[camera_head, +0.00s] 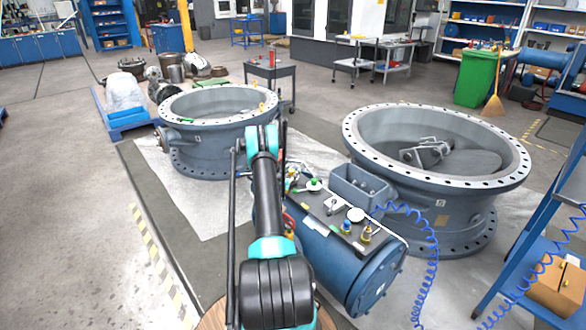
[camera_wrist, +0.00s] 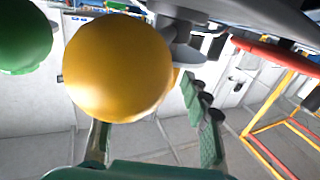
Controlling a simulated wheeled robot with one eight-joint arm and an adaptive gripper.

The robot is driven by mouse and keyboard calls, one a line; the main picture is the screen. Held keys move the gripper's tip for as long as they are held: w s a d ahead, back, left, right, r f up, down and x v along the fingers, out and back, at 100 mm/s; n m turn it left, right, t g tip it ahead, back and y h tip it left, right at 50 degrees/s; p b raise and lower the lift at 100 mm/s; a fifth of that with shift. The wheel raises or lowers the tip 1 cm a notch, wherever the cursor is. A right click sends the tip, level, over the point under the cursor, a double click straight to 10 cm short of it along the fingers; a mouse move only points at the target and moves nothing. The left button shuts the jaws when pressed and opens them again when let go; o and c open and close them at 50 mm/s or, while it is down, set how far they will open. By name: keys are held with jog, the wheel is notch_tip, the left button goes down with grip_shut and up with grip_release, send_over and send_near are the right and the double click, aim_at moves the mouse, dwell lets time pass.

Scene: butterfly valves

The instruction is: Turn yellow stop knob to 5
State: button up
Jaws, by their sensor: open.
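A round yellow knob (camera_wrist: 118,68) fills the upper middle of the wrist view, very close to the camera. My gripper (camera_wrist: 150,122) is open below and around it. One finger shows to the right of the knob; the other is partly hidden behind the knob at lower left. I cannot tell whether either finger touches it. A green ball-shaped knob (camera_wrist: 22,38) is at the upper left. In the head view my arm reaches over the blue cylindrical unit (camera_head: 340,262), and I cannot make out the yellow stop knob or its setting marks.
A large grey flanged valve (camera_head: 425,205) stands to the right and another (camera_head: 195,150) to the left behind my arm. Open floor (camera_head: 70,220) lies to the left.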

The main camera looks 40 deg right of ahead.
jog(key=shift+w+d, duration=0.1)
jog(key=shift+d, duration=0.05)
grip_shut()
jog(key=shift+w+m+g+h, duration=0.1)
jog(key=shift+m+g+h, duration=0.5)
jog(key=shift+m+g, duration=0.65)
jog(key=shift+m+g+h, duration=0.4)
jog(key=shift+m+g, duration=0.55)
jog(key=shift+g, duration=1.1)
grip_release()
jog(key=s+a, duration=0.1)
jog(key=a, duration=1.1)
